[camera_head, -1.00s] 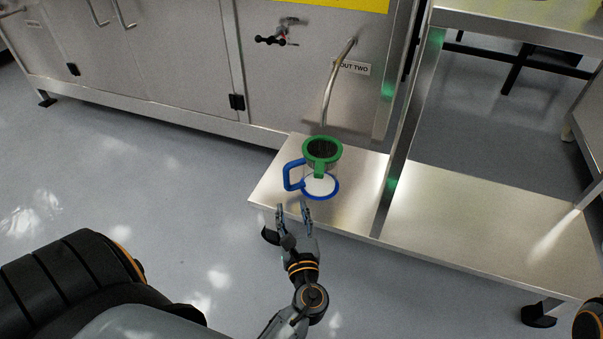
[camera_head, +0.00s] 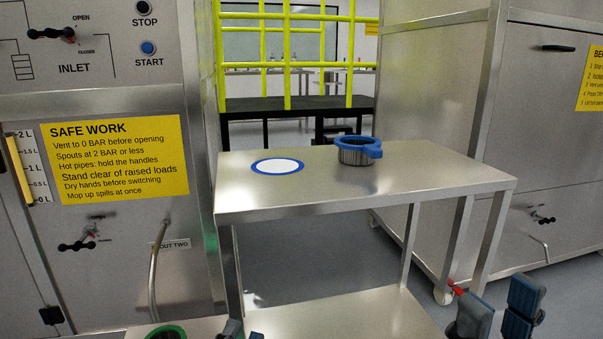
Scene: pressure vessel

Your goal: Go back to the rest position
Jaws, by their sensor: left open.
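My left gripper (camera_head: 244,332) shows only as fingertips at the bottom edge. They are apart, and nothing shows between them. It is just right of a green-rimmed vessel (camera_head: 165,333), which is mostly cut off below on the low steel shelf. My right gripper (camera_head: 499,312) is at the bottom right, with its dark fingers apart and no object seen between them. Most of both arms is out of view.
A steel table (camera_head: 400,185) stands in the middle, with a blue-rimmed metal mug (camera_head: 355,154) and a white disc with a blue rim (camera_head: 277,166). A bent pipe (camera_head: 153,285) comes off the left cabinet. A small red piece (camera_head: 455,287) is beside my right gripper.

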